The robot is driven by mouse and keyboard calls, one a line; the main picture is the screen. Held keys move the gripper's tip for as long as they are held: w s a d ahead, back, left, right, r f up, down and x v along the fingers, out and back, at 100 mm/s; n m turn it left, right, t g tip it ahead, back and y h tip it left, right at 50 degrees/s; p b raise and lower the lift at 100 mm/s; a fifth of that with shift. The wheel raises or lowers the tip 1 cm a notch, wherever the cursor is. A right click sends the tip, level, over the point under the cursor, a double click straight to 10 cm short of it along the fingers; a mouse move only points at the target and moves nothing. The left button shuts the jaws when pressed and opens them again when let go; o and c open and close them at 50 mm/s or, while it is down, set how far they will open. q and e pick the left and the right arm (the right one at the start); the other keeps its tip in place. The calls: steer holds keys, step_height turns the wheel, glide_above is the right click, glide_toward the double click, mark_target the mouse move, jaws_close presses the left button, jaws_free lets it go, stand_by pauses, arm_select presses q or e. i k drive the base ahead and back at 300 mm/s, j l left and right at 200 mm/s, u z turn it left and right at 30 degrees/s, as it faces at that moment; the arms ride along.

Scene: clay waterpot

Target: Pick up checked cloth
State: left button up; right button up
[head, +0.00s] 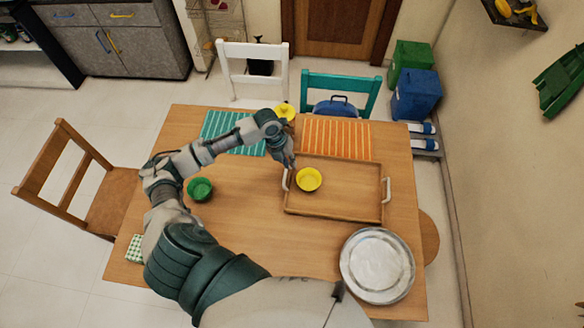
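The checked cloth (136,248), green and white, lies at the front left edge of the wooden table, beside my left arm, which may cover part of it. My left gripper (289,164) is far from the cloth, above the left end of the wooden tray, close to its left handle. Its fingers are small and dark here, and I cannot tell whether they are open or shut. My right gripper is not in view.
The wooden tray (340,207) holds a yellow bowl (309,179). A green bowl (200,189), a striped teal mat (222,128), a striped orange mat (337,138) and a round metal lid or plate (377,264) are on the table. Chairs stand around it.

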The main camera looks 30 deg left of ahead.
mark_target(134, 254)
steer(key=k, duration=2)
